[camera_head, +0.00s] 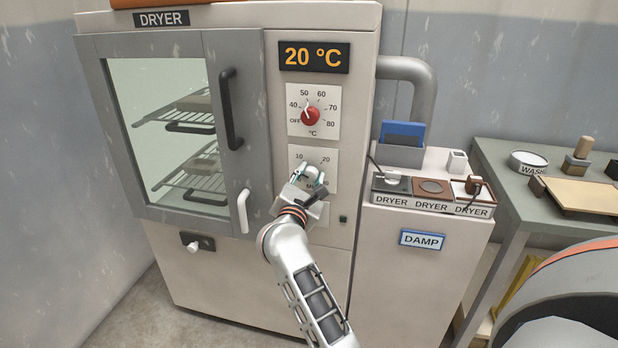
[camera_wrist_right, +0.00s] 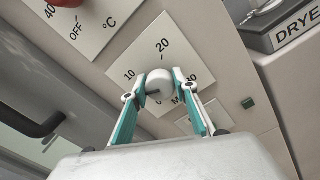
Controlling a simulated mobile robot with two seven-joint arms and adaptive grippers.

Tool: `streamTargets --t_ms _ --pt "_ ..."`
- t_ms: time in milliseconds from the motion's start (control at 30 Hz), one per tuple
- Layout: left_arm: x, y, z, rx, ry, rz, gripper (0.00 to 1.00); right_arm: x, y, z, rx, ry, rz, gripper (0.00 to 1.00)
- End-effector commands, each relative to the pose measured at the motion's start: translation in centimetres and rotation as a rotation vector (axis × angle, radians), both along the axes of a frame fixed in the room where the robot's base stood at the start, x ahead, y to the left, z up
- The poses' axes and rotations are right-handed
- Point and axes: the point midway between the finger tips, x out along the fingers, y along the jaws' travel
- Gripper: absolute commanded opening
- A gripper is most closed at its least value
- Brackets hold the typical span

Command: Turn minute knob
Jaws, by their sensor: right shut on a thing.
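The minute knob (camera_wrist_right: 159,84) is pale grey and round, on a white dial plate (camera_wrist_right: 190,58) marked 10 and 20. In the wrist view my right gripper (camera_wrist_right: 159,92) has its teal-lined fingers on both sides of the knob, shut on it. A dark pointer line shows on the knob's lower left. In the head view the right gripper (camera_head: 311,178) covers the lower part of the dial plate (camera_head: 328,160), and the MIN lettering is partly hidden. My left gripper is not in view.
The red temperature knob (camera_head: 310,116) sits above, under a display (camera_head: 314,57) reading 20 °C. A pale lever (camera_head: 243,211) is left of my gripper. A side cabinet (camera_head: 420,270) stands to the right.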

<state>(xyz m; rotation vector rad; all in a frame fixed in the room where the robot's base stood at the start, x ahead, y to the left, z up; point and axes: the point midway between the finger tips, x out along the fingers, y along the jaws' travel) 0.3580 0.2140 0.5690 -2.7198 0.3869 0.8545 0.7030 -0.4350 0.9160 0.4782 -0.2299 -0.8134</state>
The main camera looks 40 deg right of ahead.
Motion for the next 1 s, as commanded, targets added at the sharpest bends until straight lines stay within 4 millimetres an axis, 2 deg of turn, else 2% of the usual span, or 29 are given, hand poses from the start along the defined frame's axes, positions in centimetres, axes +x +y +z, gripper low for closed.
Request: streamTargets --t_ms 633,1000 --pt "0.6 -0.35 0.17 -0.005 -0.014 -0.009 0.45 0.02 0.06 -0.1 0.055 -0.063 0.002 0.07" --pt "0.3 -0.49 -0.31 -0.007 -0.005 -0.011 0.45 0.02 0.06 -0.14 0.08 -0.092 0.001 0.07"
